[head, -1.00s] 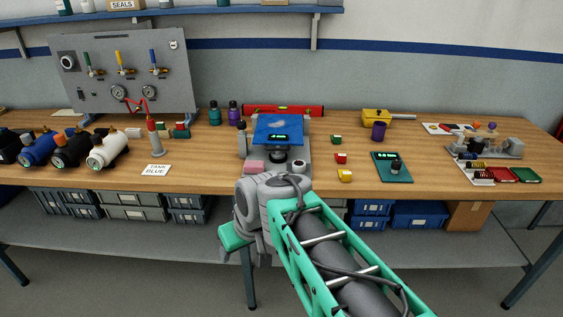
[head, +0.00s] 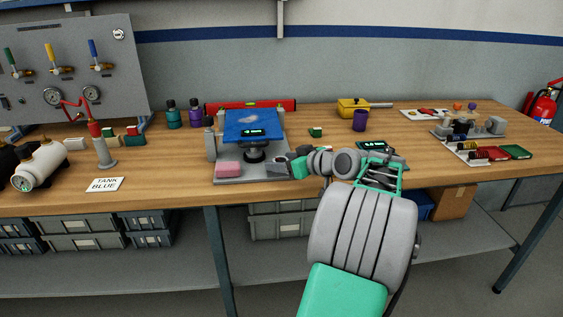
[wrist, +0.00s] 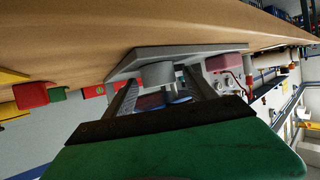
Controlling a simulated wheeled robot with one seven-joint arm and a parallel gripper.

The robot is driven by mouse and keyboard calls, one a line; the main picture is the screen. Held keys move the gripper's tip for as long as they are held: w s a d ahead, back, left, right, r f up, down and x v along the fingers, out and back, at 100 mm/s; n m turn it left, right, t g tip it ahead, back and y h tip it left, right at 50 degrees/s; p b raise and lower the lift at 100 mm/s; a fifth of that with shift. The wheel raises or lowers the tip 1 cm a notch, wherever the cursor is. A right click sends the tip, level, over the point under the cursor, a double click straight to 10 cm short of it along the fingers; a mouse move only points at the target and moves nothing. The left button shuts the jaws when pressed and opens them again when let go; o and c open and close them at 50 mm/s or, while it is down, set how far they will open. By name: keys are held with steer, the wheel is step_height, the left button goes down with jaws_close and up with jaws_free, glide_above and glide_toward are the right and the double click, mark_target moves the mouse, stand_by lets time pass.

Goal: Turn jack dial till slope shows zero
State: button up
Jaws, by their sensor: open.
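A blue tilting plate (head: 270,122) sits on a jack with a dark round base (head: 255,154), above a grey base plate (head: 228,172). A small display (head: 252,132) at the plate's front glows green; its digits are too small to read. My gripper (head: 284,167) is at the base's right front corner. In the wrist view, my gripper (wrist: 158,92) is open, with a grey round knob (wrist: 157,74) showing between its fingers. Whether they touch or surround it, I cannot tell. In the head view, my gripper hides that knob. The base plate also shows in the wrist view (wrist: 135,64).
A pink block (head: 229,168) lies on the base's left front. A red level (head: 225,105) lies behind the jack. A small green block (head: 315,132) and a purple cup (head: 360,121) stand to the right. My forearm covers part of a green device (head: 385,148).

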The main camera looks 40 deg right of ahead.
steer(key=shift+w+f, duration=0.25)
steer(key=shift+w, duration=0.3)
steer(key=shift+c, duration=0.6)
steer(key=shift+s, duration=0.1)
steer(key=c, duration=1.2)
steer(key=shift+d, duration=0.15)
steer(key=shift+c, duration=0.4)
steer(key=o, duration=1.4)
